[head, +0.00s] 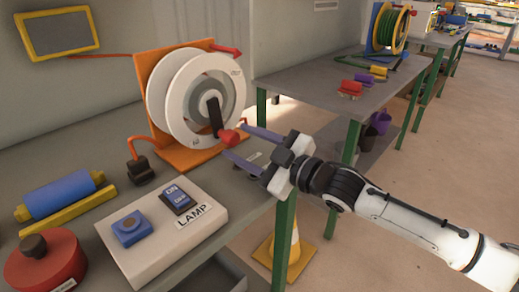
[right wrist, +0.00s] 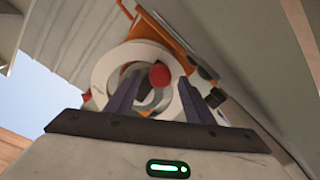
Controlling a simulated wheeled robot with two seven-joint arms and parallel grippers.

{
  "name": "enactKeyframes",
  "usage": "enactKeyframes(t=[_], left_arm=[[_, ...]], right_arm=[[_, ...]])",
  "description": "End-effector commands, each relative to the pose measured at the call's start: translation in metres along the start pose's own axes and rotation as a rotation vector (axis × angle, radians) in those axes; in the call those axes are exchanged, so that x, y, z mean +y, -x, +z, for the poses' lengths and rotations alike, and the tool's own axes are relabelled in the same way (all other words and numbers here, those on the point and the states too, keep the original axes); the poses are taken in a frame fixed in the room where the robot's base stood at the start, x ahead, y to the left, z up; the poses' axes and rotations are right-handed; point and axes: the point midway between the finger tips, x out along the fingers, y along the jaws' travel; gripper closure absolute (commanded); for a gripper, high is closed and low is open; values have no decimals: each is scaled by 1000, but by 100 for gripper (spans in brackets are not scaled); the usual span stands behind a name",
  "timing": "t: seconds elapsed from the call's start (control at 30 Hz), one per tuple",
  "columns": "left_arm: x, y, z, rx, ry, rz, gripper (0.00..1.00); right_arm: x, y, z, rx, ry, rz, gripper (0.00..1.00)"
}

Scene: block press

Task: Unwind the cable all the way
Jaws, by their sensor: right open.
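The cable reel (head: 190,98) is a white drum on an orange stand (head: 143,70), at the back of the near workbench. A black crank (head: 214,115) with a red knob (head: 228,137) sits on its front face. An orange cable (head: 135,143) comes out low at the left to a black plug (head: 141,171). My right gripper (head: 233,141) is open, with its fingers pointing at the knob. In the right wrist view the red knob (right wrist: 159,75) appears between the two fingers (right wrist: 163,97); contact cannot be told. My left gripper is not in view.
A lamp switch box (head: 165,225), a blue roller (head: 60,194) and a red round object (head: 45,262) stand on the near bench. A second bench (head: 330,78) with a green reel (head: 390,27) is further back.

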Motion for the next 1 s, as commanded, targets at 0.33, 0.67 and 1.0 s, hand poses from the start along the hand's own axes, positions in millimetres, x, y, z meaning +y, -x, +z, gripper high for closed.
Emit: enactKeyframes(t=[0.33,0.67,1.0], left_arm=[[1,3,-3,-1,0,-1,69],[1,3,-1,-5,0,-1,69],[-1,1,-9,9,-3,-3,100]], right_arm=[[1,68,0,-2,1,2,52],[1,87,-1,1,2,1,52],[-3,86,1,0,-6,0,52]])
